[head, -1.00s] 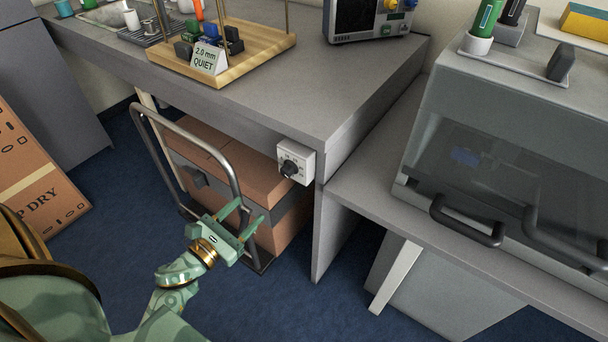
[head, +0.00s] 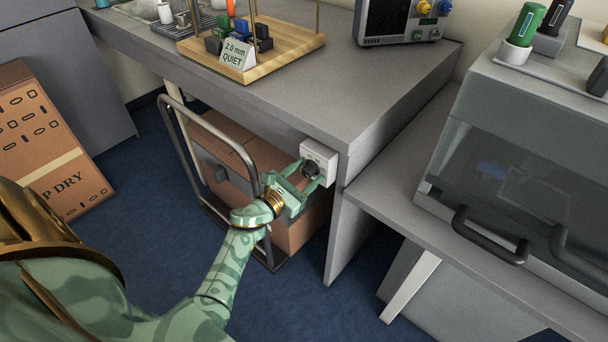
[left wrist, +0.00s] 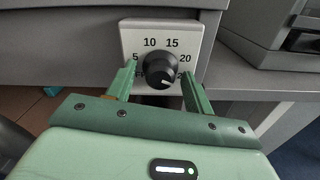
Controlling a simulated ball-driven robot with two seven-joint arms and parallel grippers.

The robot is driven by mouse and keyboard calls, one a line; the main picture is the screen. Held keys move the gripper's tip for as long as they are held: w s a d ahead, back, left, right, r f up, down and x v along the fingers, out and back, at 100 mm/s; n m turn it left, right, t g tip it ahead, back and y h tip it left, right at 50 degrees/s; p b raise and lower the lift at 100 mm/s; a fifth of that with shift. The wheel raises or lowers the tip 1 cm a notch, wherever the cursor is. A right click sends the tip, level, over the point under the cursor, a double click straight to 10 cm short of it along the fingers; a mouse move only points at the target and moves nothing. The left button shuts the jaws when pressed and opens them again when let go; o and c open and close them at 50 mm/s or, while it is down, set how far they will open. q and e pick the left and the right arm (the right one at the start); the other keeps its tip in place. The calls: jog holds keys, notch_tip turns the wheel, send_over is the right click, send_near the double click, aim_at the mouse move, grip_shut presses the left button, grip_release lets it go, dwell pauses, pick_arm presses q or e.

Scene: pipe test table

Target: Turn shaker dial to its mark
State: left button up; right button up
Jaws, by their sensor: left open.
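The shaker dial (left wrist: 160,70) is a round black knob on a white plate (left wrist: 131,37) fixed to the front of the grey bench. The plate carries the numbers 5, 10, 15 and 20; lower markings are partly hidden by my fingers. A pale pointer line on the knob points right and slightly down. In the head view the dial (head: 311,170) shows between my fingertips. My left gripper (head: 310,173) is open, with one finger on each side of the knob. I cannot tell whether either finger touches it. My right gripper is not in view.
A hand cart with a metal handle (head: 167,130) and brown boxes (head: 225,144) stands under the bench, close to my left arm. A lower grey bench (head: 390,185) with a clear-lidded machine (head: 500,165) stands to the right. A wooden tray (head: 285,55) sits on the bench top.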

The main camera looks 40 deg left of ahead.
pick_arm(q)
jog(key=c, duration=1)
jog(key=shift+o, duration=0.2)
